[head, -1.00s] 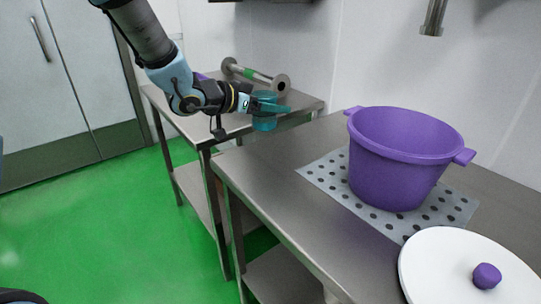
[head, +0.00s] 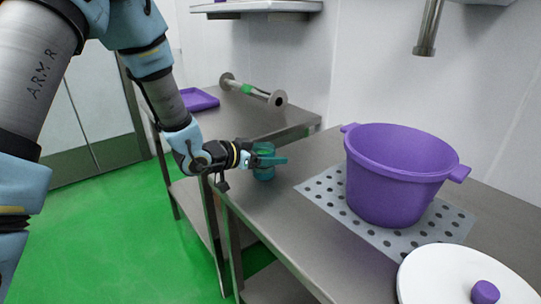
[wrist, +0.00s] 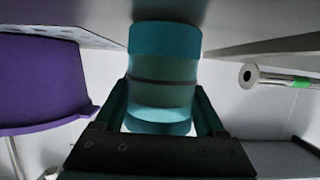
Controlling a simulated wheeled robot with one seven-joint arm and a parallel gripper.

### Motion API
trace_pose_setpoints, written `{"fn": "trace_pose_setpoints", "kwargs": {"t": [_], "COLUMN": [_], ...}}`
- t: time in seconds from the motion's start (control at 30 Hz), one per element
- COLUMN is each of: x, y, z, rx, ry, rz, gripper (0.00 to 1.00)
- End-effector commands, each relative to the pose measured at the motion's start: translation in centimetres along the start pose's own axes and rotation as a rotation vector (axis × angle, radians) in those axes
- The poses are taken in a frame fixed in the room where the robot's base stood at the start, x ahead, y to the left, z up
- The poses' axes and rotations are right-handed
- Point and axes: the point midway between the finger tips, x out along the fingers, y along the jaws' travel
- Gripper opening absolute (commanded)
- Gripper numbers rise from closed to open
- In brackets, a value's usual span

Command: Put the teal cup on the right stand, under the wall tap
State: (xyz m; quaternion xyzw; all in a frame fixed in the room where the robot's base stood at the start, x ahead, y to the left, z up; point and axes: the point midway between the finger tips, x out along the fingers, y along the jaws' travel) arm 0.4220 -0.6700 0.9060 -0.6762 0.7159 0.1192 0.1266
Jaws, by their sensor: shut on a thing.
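The teal cup (head: 263,174) is between the fingers of my gripper (head: 268,161), which is shut on it. In the wrist view the cup (wrist: 163,75) fills the middle, with a dark finger on each side. The cup looks upright at the left end of the right steel table (head: 290,225); I cannot tell if it touches the top. The wall tap (head: 428,35) hangs at upper right. Under it a perforated grey plate (head: 322,193) lies on the table, with a purple pot on it. I cannot make out a separate right stand.
The purple pot (head: 395,190) stands right of my gripper, and shows at left in the wrist view (wrist: 40,85). A white lid (head: 425,275) lies in front of it. The left table holds a flanged pipe (head: 250,90) and a purple tray (head: 200,100). Bare tabletop lies between cup and plate.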

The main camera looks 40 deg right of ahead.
Motion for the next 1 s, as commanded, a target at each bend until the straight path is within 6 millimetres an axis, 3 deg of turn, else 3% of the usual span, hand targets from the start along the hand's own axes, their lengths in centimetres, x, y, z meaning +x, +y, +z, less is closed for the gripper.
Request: {"fn": "trace_pose_setpoints", "kwargs": {"t": [0.13,0.17,0.37,0.73,1.0], "x": [0.1,0.1,0.1,-0.3,-5.2], "y": [0.0,0.0,0.0,-0.1,-0.2], "z": [0.4,0.3,0.2,-0.1,0.1], "rx": [0.000,0.000,0.000,-0.001,-0.001], "ry": [0.001,0.000,0.000,0.000,0.001], "rz": [0.000,0.000,0.000,-0.001,-0.005], "gripper": [0.00,0.75,0.98,1.00,1.00]}}
